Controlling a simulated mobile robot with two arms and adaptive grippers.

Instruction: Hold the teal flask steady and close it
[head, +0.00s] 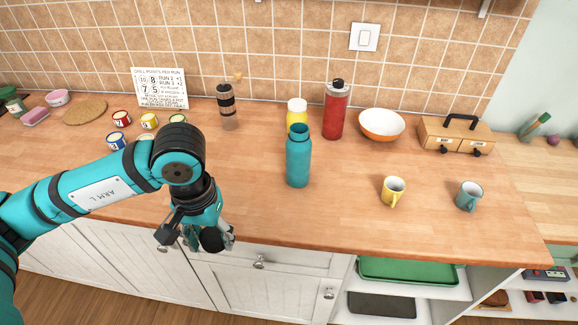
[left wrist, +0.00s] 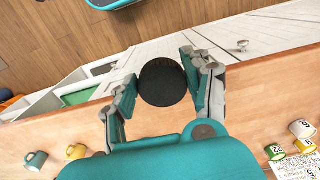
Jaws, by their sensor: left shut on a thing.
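The teal flask (head: 298,160) stands upright on the wooden counter, right of my left gripper and apart from it. No lid shows on its neck. My left gripper (head: 198,236) is at the counter's front edge, above the white cabinet fronts. It is shut on a round black lid (head: 212,240). In the left wrist view the black lid (left wrist: 162,83) sits between the two fingers of the left gripper (left wrist: 165,86). The flask cannot be made out in that view. My right gripper is in neither view.
A yellow bottle (head: 297,112) and a red flask (head: 335,110) stand close behind the teal flask. A yellow mug (head: 393,191) and a teal mug (head: 468,196) stand to its right. Small pots (head: 121,119) are at the left. The counter in front of the teal flask is clear.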

